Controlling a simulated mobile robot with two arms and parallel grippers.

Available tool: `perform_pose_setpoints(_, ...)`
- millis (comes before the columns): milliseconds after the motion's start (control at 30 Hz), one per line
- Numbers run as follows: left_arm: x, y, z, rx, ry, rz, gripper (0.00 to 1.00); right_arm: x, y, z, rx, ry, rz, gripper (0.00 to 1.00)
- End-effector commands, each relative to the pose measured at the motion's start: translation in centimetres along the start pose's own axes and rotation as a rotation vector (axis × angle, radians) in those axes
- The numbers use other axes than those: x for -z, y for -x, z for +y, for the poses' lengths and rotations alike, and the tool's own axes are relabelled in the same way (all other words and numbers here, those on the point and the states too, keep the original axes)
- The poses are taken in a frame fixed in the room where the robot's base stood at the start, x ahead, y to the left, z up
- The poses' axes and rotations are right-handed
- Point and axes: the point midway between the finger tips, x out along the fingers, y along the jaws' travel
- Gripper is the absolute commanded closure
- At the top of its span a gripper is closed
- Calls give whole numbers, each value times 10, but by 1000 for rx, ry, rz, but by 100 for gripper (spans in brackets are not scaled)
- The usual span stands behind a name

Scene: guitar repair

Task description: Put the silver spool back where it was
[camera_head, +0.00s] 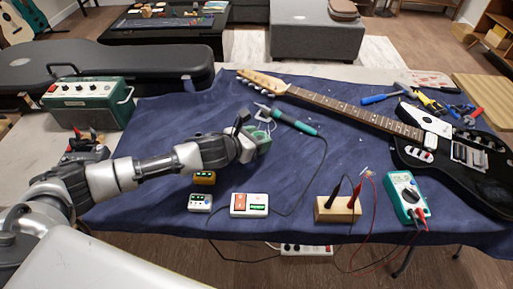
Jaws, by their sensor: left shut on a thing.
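My left gripper (255,134) reaches in from the left over the blue cloth and is shut on a small round thing with a pale green face (264,141). It seems to be the silver spool, but the fingers hide much of it and its silver part is hard to make out. No other silver spool shows clearly on the table. I cannot tell whether the held thing touches the cloth. My right gripper is not in view.
A teal soldering iron (294,121) lies just right of the gripper, its cable running forward. A guitar (467,172) lies across the right. A multimeter (407,197), wooden block (338,209) and soldering station (249,205) stand in front.

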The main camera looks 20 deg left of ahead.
Motion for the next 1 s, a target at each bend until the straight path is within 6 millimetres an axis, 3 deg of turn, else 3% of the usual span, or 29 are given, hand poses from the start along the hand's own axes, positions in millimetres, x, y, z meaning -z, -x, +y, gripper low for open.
perform_pose_setpoints(167, 6, -7, 8, 1, 0, -1, 68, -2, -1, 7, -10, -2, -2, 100)
perform_pose_setpoints(467, 41, -21, 8, 1, 3, 1, 68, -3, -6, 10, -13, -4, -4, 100)
perform_pose_setpoints(833, 45, -23, 8, 2, 0, 0, 68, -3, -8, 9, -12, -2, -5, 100)
perform_pose_setpoints(867, 44, -22, 8, 2, 0, 0, 38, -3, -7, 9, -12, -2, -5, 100)
perform_pose_setpoints(1000, 44, -22, 8, 1, 0, 0, 17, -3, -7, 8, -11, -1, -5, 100)
